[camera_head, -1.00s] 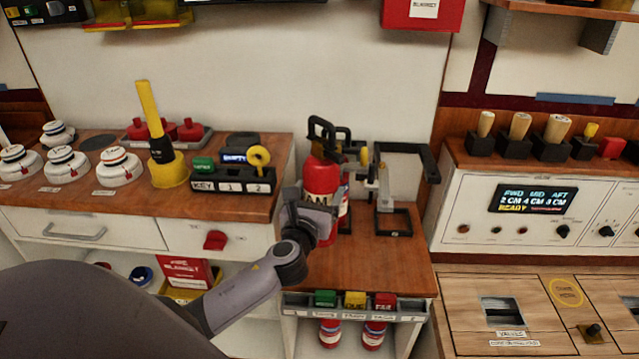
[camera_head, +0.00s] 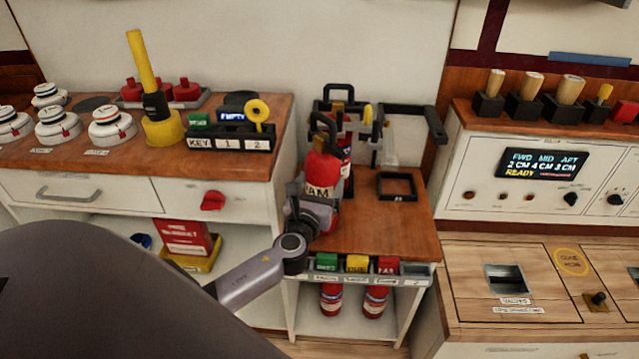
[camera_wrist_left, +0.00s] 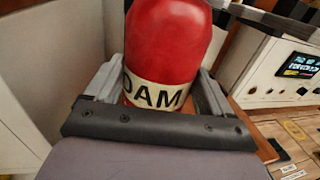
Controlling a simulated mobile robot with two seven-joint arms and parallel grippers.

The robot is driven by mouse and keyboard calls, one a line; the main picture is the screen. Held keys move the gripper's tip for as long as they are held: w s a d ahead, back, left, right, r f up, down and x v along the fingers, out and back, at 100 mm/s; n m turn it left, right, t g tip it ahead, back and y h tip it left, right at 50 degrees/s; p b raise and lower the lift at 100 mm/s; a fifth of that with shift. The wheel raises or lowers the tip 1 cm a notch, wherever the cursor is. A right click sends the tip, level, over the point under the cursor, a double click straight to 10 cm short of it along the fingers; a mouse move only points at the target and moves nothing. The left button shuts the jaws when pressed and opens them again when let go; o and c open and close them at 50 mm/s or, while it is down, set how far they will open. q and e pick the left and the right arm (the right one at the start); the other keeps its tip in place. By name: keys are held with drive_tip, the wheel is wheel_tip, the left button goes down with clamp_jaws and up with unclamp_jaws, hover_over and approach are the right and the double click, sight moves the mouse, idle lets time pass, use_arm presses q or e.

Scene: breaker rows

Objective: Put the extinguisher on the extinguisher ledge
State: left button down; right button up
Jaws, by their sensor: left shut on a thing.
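The red extinguisher (camera_head: 321,168), with a black handle and a cream label ending in "AM", is upright in my left gripper (camera_head: 318,207). The fingers are closed on both sides of its lower body, as the left wrist view (camera_wrist_left: 168,45) also shows. It is in front of the low wooden-topped stand's back part; whether its base touches the wood (camera_head: 390,232) is hidden by the gripper. Another red, labelled body (camera_head: 346,160) shows partly behind it. No ledge is clearly marked, so I cannot tell which surface is the extinguisher ledge. My right gripper is not in view.
A black square frame (camera_head: 396,186) and a black bracket (camera_head: 428,122) stand at the right back of the wood. Small extinguishers (camera_head: 375,300) sit below its front. A key rack (camera_head: 230,137) and yellow plunger-like tool (camera_head: 150,95) are left.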

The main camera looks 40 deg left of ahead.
use_arm(q)
drive_tip(key=shift+w+r, duration=0.1)
drive_tip(key=shift+r, duration=0.35)
drive_tip(key=shift+c, duration=1.3)
unclamp_jaws()
drive_tip(key=shift+f, duration=0.55)
drive_tip(key=shift+o, duration=1.3)
drive_tip(key=shift+r, duration=0.1)
drive_tip(key=shift+r, duration=0.1)
